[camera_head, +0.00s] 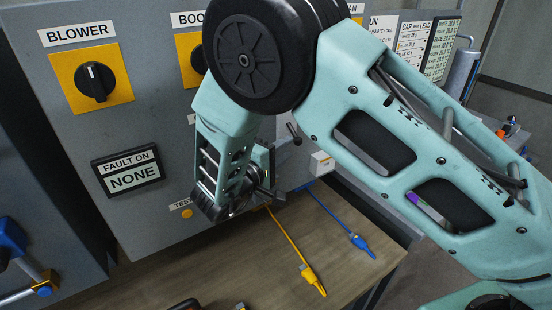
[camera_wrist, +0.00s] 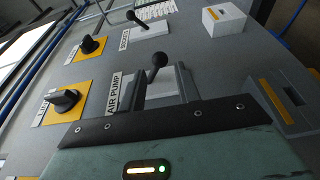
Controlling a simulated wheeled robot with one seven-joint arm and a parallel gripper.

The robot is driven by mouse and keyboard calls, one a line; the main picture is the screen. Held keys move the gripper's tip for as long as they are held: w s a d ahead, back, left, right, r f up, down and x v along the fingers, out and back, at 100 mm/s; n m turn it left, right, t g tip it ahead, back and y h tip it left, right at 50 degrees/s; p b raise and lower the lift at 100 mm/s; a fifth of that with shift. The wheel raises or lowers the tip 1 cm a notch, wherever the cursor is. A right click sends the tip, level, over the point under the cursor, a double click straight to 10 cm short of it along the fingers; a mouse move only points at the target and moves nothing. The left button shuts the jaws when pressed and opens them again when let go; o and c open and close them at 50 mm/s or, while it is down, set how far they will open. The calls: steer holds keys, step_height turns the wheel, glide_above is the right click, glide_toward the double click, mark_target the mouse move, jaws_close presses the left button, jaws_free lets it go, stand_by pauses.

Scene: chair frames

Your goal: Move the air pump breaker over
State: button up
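The air pump breaker (camera_wrist: 157,62) is a black lever with a ball knob, beside the AIR PUMP label (camera_wrist: 116,93) on the grey panel in the wrist view. My gripper (camera_wrist: 162,76) is open, with its dark fingers apart at either side of the lever. The knob shows just past the fingertips, nearer the left finger; I cannot tell whether they touch. The lever's base is partly hidden by the fingers. In the head view my gripper (camera_head: 262,178) is at the panel's lower part, and my arm hides most of the breaker area.
A second black lever (camera_wrist: 135,17) stands beyond the air pump one. Yellow-backed knobs, one under the BLOWER label (camera_head: 95,80), sit on the panel. The fault display (camera_head: 128,172) reads NONE. A white box (camera_wrist: 223,18) is at the right. Yellow and blue cables (camera_head: 285,237) lie on the wooden bench.

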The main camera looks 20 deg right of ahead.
mark_target(295, 144)
steer(key=b+x, duration=0.1)
steer(key=x, duration=0.2)
steer(key=shift+w+d+f, duration=0.15)
steer(key=shift+w+d, duration=0.05)
steer(key=shift+d, duration=0.15)
steer(key=shift+w+d, duration=0.1)
steer(key=shift+c, duration=2.4)
steer(key=shift+s+r+p, duration=0.4)
steer(key=shift+r+p, duration=0.35)
steer(key=shift+r, duration=0.3)
steer(key=shift+c, duration=0.2)
steer(key=shift+s+r+p, duration=0.1)
steer(key=shift+r+p, duration=0.65)
steer(key=shift+p, duration=0.15)
